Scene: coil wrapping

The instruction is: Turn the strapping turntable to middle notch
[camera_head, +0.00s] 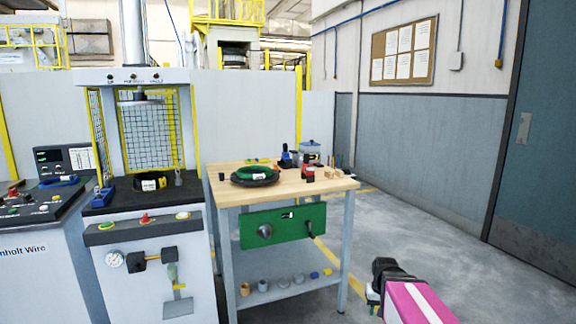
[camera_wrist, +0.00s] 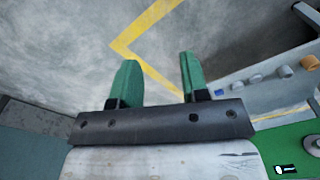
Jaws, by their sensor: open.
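The strapping turntable (camera_head: 240,182) is a dark round disc on the wooden workbench, with a green coil (camera_head: 262,171) bearing a white label on it. A green panel (camera_head: 285,225) hangs on the bench front, with a grey round knob (camera_head: 265,231) and a small black-and-white mark. Part of the green panel (camera_wrist: 270,145) also shows at the lower right of the wrist view. My gripper (camera_head: 374,298) is in front of the bench and to its right, apart from it. In the wrist view its two green fingers (camera_wrist: 157,82) are spread, with only floor between them.
The workbench (camera_head: 230,190) also carries small tools and a clear jar (camera_head: 310,150). Its lower shelf (camera_head: 300,288) holds several small cylinders. A press machine (camera_head: 150,240) stands left of the bench. The floor to the right is clear, up to the wall.

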